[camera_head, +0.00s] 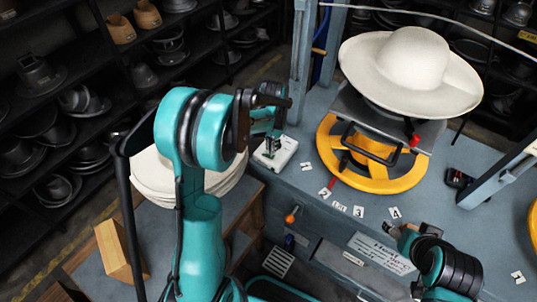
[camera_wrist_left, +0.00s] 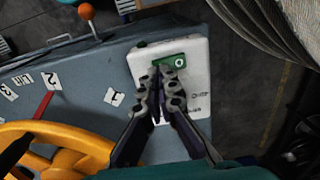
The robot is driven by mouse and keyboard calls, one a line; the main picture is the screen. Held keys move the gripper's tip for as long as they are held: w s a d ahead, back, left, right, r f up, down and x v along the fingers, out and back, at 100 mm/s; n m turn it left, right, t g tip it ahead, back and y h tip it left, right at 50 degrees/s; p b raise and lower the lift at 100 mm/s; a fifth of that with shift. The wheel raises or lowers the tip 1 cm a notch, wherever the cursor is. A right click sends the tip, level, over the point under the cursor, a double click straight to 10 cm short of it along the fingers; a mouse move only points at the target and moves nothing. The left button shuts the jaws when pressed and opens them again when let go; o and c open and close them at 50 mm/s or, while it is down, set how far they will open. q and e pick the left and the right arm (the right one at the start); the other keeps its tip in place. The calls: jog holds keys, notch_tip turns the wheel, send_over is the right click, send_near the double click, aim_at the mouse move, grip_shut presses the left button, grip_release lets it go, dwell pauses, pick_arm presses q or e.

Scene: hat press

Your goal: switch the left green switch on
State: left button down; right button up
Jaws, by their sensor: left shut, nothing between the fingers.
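The green switch (camera_wrist_left: 169,61) sits near one end of a white switch box (camera_wrist_left: 198,55) and bears a white round mark. In the head view the white box (camera_head: 286,152) lies on the left corner of the press table. My left gripper (camera_wrist_left: 163,72) is shut and empty, with its fingertips over the near edge of the green switch. I cannot tell whether they touch it. In the head view my left gripper (camera_head: 271,150) points down over the box and hides part of it. My right gripper (camera_head: 391,230) is at the lower right by the table front; its fingers are unclear.
A yellow ring (camera_head: 330,172) stands right of the box, under a white hat (camera_head: 415,60). An orange-knobbed lever (camera_head: 292,215) sticks out of the table front. Numbered paper labels (camera_head: 358,211) lie along the front edge. A stack of white hats (camera_head: 150,180) stands left of the table.

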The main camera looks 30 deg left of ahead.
pick_arm(q)
jog(key=shift+f+b, duration=0.85)
jog(key=shift+f, duration=0.25)
dwell(0.9)
jog(key=shift+r, duration=0.1)
jog(key=shift+r+p, duration=2.45)
jog(key=shift+r, duration=1.05)
jog(key=s+d+r+t+b, duration=0.25)
jog(key=s+d+r, duration=0.25)
jog(key=s+r, duration=0.25)
jog(key=s+d+n+t+b, duration=0.1)
jog(key=s+d+t+b, duration=0.1)
jog(key=s, duration=0.9)
jog(key=d+t, duration=0.1)
jog(key=t, duration=0.1)
jog(key=shift+d+f+n+t, duration=0.15)
jog(key=shift+f+n+t, duration=0.15)
jog(key=shift+f+t, duration=0.05)
jog(key=shift+s, duration=0.1)
